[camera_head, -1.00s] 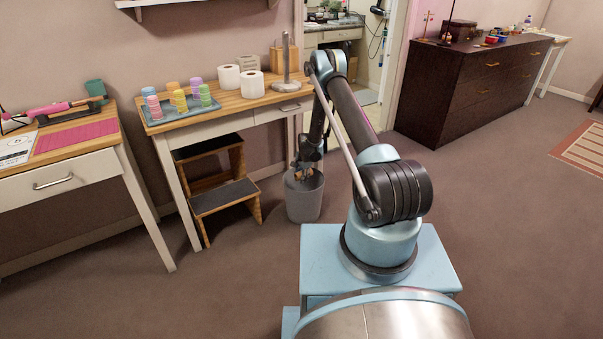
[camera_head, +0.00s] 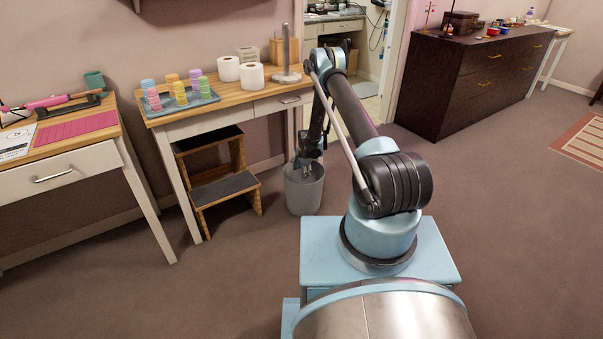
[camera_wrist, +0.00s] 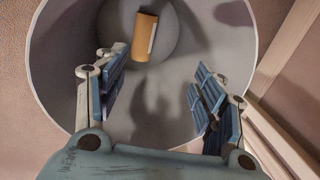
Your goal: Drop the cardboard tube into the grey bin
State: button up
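The grey bin (camera_head: 304,190) stands on the carpet beside the wooden table, left of my base. In the wrist view its round mouth and inner wall (camera_wrist: 60,62) fill the middle of the picture. The cardboard tube (camera_wrist: 146,36), short and brown, lies inside the bin near the bottom, apart from my fingers. My gripper (camera_wrist: 160,98) is at the bin's mouth with its two fingers spread and nothing between them. In the head view my gripper (camera_head: 304,166) points down at the bin; the tube is hidden there.
A wooden step stool (camera_head: 222,185) stands left of the bin. The table behind holds toilet rolls (camera_head: 251,77), a paper holder (camera_head: 287,60) and a tray of coloured rollers (camera_head: 182,106). Open carpet lies in front of the bin and to the right.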

dwell(0.5)
notch_tip(320, 180, up, 7)
dwell(0.5)
jog(key=shift+r, duration=0.1)
